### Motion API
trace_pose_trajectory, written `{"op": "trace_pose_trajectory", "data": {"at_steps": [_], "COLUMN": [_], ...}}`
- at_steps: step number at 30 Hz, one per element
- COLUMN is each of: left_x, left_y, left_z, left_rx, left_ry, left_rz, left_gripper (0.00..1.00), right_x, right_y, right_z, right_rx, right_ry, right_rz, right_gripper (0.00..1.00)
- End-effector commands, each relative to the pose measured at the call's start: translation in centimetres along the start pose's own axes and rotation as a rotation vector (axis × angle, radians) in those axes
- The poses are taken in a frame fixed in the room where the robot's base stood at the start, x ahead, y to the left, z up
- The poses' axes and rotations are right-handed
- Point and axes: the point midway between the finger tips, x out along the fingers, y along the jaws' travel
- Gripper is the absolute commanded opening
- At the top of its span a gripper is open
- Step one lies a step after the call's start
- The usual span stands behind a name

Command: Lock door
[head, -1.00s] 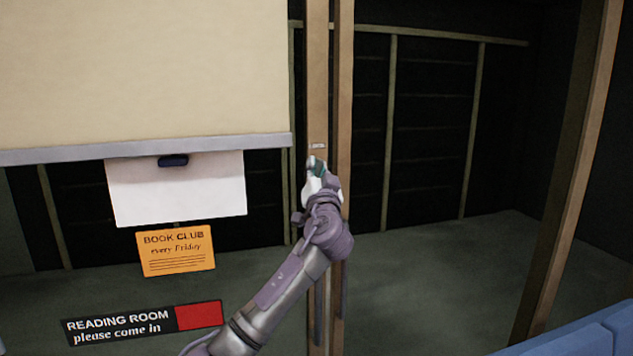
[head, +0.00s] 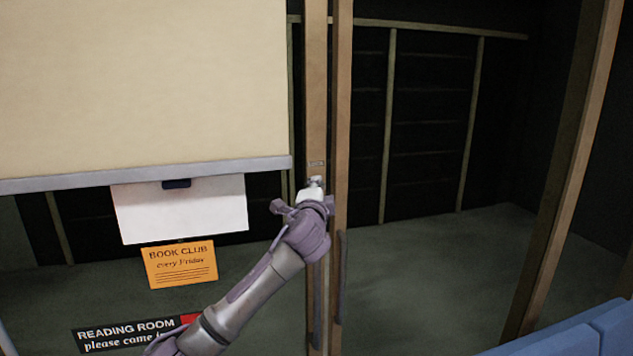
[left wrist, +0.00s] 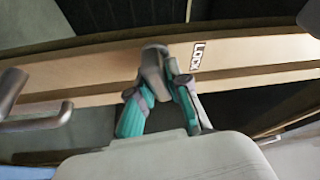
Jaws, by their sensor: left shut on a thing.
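The door has a wooden stile (head: 316,90) in the middle of the head view, beside a second upright (head: 343,130). A small label (head: 316,163) on the stile reads LOCK in the left wrist view (left wrist: 197,55). My left gripper (head: 314,184) is at the stile just below this label. In the left wrist view its teal fingers (left wrist: 160,92) are shut on a grey metal lock knob (left wrist: 153,66). The fingers hide part of the knob. My right gripper is in neither view.
A bar handle (left wrist: 35,118) stands off the door at the left of the wrist view. Left of the stile are a cream blind (head: 140,80), a white sheet (head: 180,212), an orange book club notice (head: 181,264) and a reading room sign (head: 125,334). Blue seating (head: 570,335) is at lower right.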

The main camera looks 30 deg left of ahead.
Motion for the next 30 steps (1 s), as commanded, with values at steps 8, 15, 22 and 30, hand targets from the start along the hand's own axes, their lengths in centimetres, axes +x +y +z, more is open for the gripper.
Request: {"op": "trace_pose_trajectory", "data": {"at_steps": [8,15,22,30], "left_x": [-0.02,-0.03,-0.03,-0.03], "left_y": [0.19,0.27,0.32,0.34], "left_z": [-0.02,-0.03,-0.02,-0.02], "left_rx": [0.146,0.205,0.219,0.219], "left_ry": [0.000,0.000,0.000,0.000], "left_rz": [0.062,0.088,0.093,0.093], "left_gripper": [0.00,0.00,0.00,0.18], "right_x": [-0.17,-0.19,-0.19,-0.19], "right_y": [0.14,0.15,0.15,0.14], "right_z": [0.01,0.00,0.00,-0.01], "right_rx": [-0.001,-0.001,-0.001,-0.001], "right_ry": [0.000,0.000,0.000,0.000], "right_rz": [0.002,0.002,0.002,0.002], "right_gripper": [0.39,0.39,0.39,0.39]}}
